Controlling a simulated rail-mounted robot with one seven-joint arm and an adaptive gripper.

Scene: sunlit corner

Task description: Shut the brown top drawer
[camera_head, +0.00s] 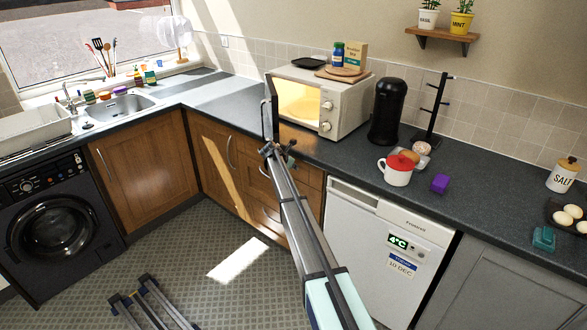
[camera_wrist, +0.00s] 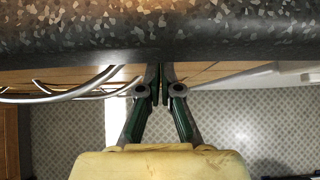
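The brown top drawer (camera_head: 308,172) is in the wooden unit under the worktop, below the microwave. My arm hides part of its front, and I cannot tell from here how far it stands out. My gripper (camera_head: 272,152) is in front of the drawer, near the worktop edge. In the wrist view my gripper (camera_wrist: 160,84) has its two dark green fingers together, with nothing visible between them. The fingertips are close to a wooden front (camera_wrist: 200,73) just under the speckled worktop edge; I cannot tell whether they touch it.
The dark worktop (camera_head: 340,157) overhangs the fronts. Curved metal handles (camera_wrist: 75,90) stick out left of my gripper in the wrist view. A white dishwasher (camera_head: 385,245) stands right of the drawers. The microwave (camera_head: 318,100) stands above. The floor (camera_head: 200,240) in front is mostly clear.

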